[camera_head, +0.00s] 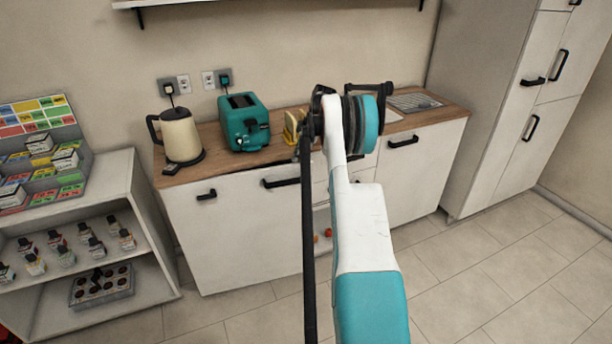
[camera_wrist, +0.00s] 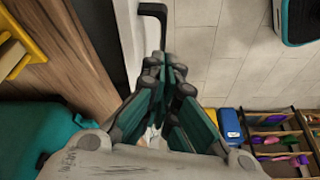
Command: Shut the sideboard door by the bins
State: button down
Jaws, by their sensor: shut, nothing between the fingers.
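The sideboard (camera_head: 235,240) has white fronts, black handles and a wooden top. Its left section shows two handles, one at the left (camera_head: 205,195) and a longer one (camera_head: 282,182) nearer the middle; the right door (camera_head: 425,175) looks flush. In the wrist view, a white front panel (camera_wrist: 127,35) with a black handle (camera_wrist: 152,10) lies ahead of my gripper (camera_wrist: 168,75). I cannot tell how far any door stands open. My gripper is shut and empty, beside the worktop's front edge. In the head view, my arm hides it. No bins are clearly recognisable.
A kettle (camera_head: 181,137), a teal toaster (camera_head: 244,122) and a yellow item (camera_head: 292,127) stand on the worktop. A stocked shelf unit (camera_head: 135,215) is at left, a tall cabinet (camera_head: 490,110) at right. Tiled floor is clear in front. The wrist view shows a blue container (camera_wrist: 230,125).

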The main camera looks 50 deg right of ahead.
aim_at(312, 191)
jog(key=s+f+m+t+h, duration=0.1)
jog(key=s+f+m+h, duration=0.4)
jog(key=s+f+m, duration=0.75)
jog(key=shift+w+d+f+m+h+b, duration=0.1)
jog(key=shift+w+d+f+m+b, duration=0.6)
jog(key=shift+w, duration=0.9)
jog(key=shift+w+d+f+m+h+b, duration=0.1)
jog(key=shift+w+d+f+m+b, duration=0.25)
jog(key=shift+w+d+f+b, duration=0.8)
jog(key=shift+w+d+f+m+h+b, duration=0.1)
jog(key=shift+w+d+f+m+b, duration=0.3)
jog(key=shift+w+f, duration=1.15)
jog(key=shift+w+a+r, duration=0.1)
jog(key=shift+w+r, duration=0.45)
